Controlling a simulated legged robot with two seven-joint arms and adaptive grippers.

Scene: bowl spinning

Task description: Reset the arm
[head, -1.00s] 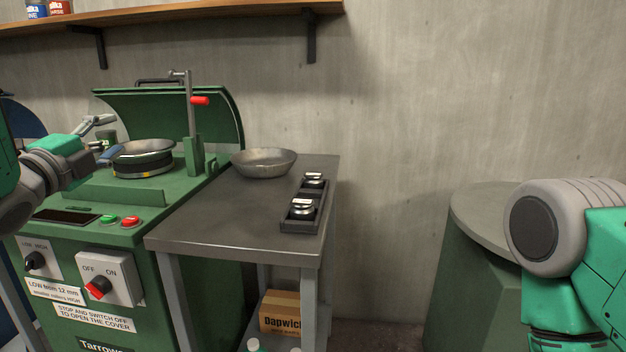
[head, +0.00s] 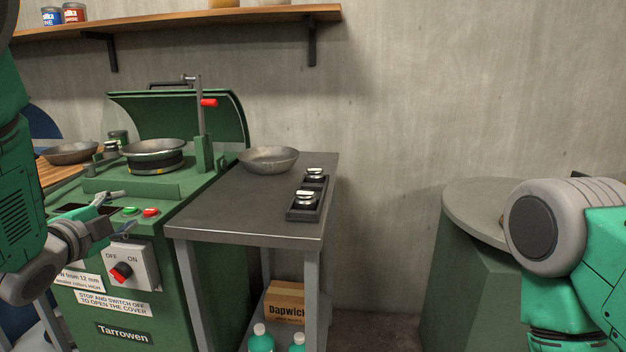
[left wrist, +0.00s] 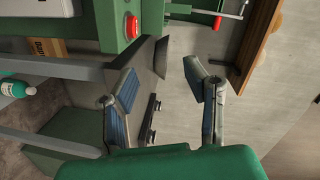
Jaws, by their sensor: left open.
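My left gripper (head: 114,208) is open and empty in front of the green machine, close to its control panel. In the left wrist view its two fingers (left wrist: 160,76) stand wide apart with nothing between them. My right arm shows at the right edge, but its gripper is out of view. A metal bowl (head: 153,149) sits on the round chuck of the green spinning machine (head: 215,206), whose cover is raised. Another metal bowl (head: 268,157) rests on the grey side table (head: 240,208).
A dark tray (head: 319,204) with small metal-topped pieces stands on the side table. A third bowl (head: 70,152) lies on a wooden surface at the left. A box (head: 285,303) and bottles (head: 261,338) are below. A round-topped green stand (head: 467,205) is at the right.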

